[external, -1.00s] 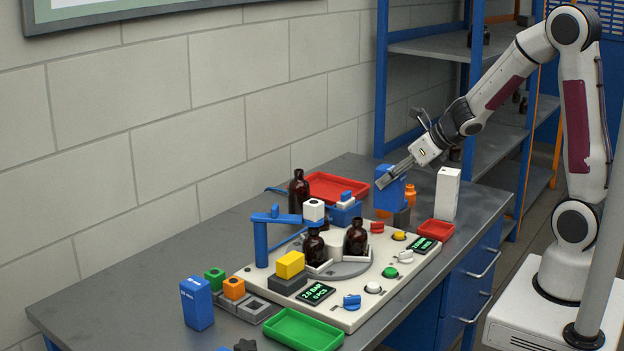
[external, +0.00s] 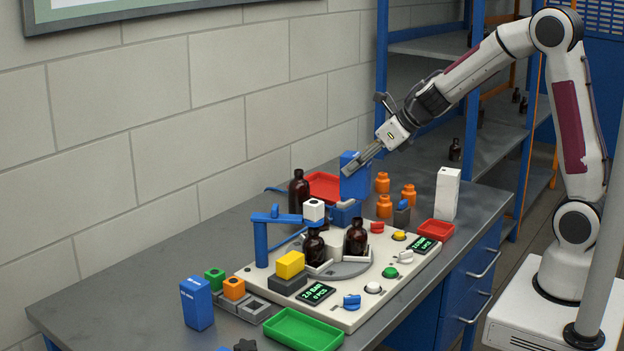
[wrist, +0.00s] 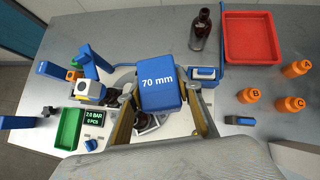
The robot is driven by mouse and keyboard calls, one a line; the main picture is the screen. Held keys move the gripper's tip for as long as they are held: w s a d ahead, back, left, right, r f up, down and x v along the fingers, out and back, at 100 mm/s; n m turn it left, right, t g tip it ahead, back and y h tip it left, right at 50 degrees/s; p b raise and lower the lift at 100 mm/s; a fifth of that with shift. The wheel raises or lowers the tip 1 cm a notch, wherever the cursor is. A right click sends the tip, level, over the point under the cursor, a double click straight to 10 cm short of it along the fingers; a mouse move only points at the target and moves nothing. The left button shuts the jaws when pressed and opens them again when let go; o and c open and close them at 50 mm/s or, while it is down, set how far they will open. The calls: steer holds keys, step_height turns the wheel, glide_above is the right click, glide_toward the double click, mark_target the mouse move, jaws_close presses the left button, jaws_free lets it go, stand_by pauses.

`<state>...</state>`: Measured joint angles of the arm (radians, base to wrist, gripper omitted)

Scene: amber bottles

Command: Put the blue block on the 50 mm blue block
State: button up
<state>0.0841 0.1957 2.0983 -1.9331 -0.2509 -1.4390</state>
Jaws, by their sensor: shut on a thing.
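My gripper (external: 366,163) is shut on a blue block (external: 355,182) and holds it in the air above the back of the bench. In the wrist view the held block (wrist: 160,84) sits between the fingers and reads "70 mm". I cannot read "50 mm" anywhere.
A cream panel (external: 345,311) carries brown bottles (external: 356,238), a blue post (external: 261,244), knobs and displays. Orange bottles (external: 408,194), a white block (external: 447,193) and a small red tray (external: 436,229) are at the right. A red tray (wrist: 262,38) lies behind; a green tray (external: 303,331) is in front.

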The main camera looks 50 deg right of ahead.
steer(key=w+a+r+n+g+y, duration=0.15)
steer(key=w+a, duration=0.25)
steer(key=a, duration=0.4)
steer(key=w+a+r+n+y, duration=0.1)
steer(key=w+a+r+n, duration=0.2)
steer(key=a, duration=0.4)
steer(key=w+a+r+n+g+y, duration=0.1)
steer(key=w+a+r+n+y, duration=0.2)
steer(key=a, duration=0.5)
steer(key=s+a+f+n+g, duration=0.1)
steer(key=a+f+n+g, duration=0.1)
steer(key=a, duration=2.2)
steer(key=shift+s+a+f+n+g+y, duration=0.15)
steer(key=shift+a+f+n+g+y, duration=0.25)
steer(key=shift+n, duration=0.25)
steer(key=shift+d, duration=0.1)
step_height(320, 180, down, 6)
steer(key=shift+f, duration=0.15)
steer(key=shift+f, duration=1.75)
